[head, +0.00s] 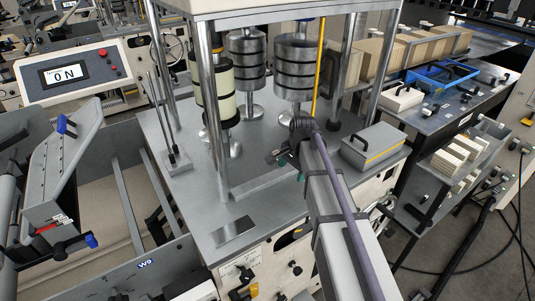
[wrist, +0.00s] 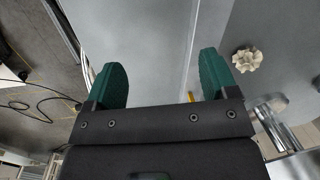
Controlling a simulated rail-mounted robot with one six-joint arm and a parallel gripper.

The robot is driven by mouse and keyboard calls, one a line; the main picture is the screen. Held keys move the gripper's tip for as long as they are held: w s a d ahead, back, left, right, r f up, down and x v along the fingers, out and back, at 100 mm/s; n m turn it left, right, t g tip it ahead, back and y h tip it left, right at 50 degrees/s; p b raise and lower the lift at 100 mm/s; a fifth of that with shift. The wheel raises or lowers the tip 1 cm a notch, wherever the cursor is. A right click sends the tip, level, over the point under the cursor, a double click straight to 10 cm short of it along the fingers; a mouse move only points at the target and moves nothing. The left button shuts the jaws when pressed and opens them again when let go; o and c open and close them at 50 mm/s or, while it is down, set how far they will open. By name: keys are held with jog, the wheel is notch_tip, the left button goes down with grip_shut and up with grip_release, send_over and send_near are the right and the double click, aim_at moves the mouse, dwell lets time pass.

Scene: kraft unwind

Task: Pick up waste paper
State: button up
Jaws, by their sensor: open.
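A crumpled cream ball of waste paper (wrist: 246,59) lies on a grey metal surface in the wrist view, at the upper right. It is to the right of my gripper (wrist: 162,78), outside the fingers and not touching them. The two green fingers are wide apart with nothing between them. In the head view my gripper (head: 283,160) is over the machine's steel deck, mostly hidden by my own arm. I cannot make out the waste paper in the head view.
Steel posts (head: 211,95) and several stacked cylinders (head: 296,68) stand on the deck (head: 190,200). A grey box with a black handle (head: 373,146) sits at the deck's right. A small stand with upright rods (head: 176,160) is at the left. The deck's front left is mostly clear.

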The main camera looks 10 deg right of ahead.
jog(key=w+r+m+p, duration=0.2)
jog(key=w+r+m, duration=0.1)
jog(key=w+m, duration=0.7)
jog(key=m+t+y, duration=0.1)
jog(key=m, duration=0.5)
send_near(278, 152)
jog(key=b+x, duration=1)
jog(key=b, duration=0.1)
jog(key=shift+s+f, duration=0.1)
jog(key=shift+f, duration=0.35)
jog(key=shift+r, duration=0.3)
jog(key=shift+d, duration=0.1)
jog(key=c, duration=1)
notch_tip(278, 152, up, 10)
jog(key=p, duration=1.1)
jog(key=shift+r, duration=0.15)
jog(key=shift+f, duration=0.2)
